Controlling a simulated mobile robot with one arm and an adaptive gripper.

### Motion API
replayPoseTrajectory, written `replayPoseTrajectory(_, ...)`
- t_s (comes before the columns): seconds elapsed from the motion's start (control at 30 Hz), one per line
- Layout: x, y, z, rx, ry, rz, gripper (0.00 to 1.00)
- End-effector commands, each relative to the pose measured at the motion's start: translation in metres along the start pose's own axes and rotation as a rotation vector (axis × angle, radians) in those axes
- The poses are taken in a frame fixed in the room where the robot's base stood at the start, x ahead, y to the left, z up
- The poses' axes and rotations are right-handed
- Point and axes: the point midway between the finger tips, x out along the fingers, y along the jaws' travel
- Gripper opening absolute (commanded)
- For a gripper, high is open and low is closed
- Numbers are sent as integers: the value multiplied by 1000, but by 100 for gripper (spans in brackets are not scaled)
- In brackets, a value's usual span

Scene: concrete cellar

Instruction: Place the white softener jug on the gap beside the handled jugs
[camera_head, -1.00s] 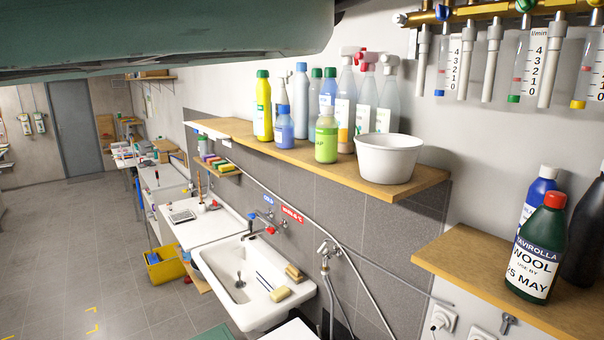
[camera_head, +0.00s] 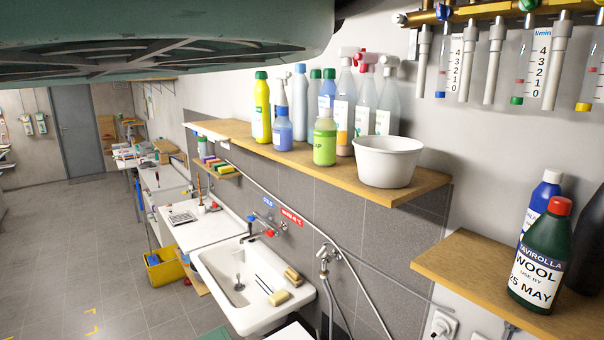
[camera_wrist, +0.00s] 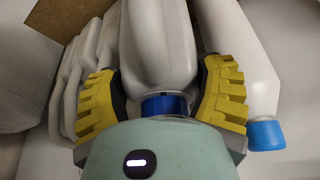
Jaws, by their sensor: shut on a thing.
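In the wrist view, my gripper (camera_wrist: 163,92) has its two yellow ribbed fingers closed on either side of a white jug (camera_wrist: 160,45) with a dark blue cap. I take it for the white softener jug; no label shows. Several white handled jugs (camera_wrist: 92,50) stand close together to its left, partly behind the left finger. Another white jug (camera_wrist: 243,60) with a light blue cap is to the right, close to the right finger. I cannot tell whether the held jug touches its neighbours, and no gap shows clearly. Neither gripper nor these jugs show in the head view.
In the head view, a wooden wall shelf (camera_head: 410,191) holds bottles and a white tub (camera_head: 387,162). A lower wooden shelf (camera_head: 450,262) holds a green WOOL bottle (camera_head: 540,258). A sink (camera_head: 240,290) is below. Open floor (camera_head: 70,240) lies at left.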

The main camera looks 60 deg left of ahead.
Motion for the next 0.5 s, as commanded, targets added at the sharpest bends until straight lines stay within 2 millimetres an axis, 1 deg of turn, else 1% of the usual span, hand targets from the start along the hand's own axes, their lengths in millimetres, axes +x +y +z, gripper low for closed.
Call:
replayPoseTrajectory(0.13,20,2,-2,-1,1,0,28)
replayPoseTrajectory(0.3,28,3,-4,-1,5,-2,29)
replayPoseTrajectory(0.43,28,3,-4,-1,6,-2,29)
replayPoseTrajectory(0.47,29,3,-3,-1,5,-1,75)
replayPoseTrajectory(0.5,29,3,-3,-1,4,-1,80)
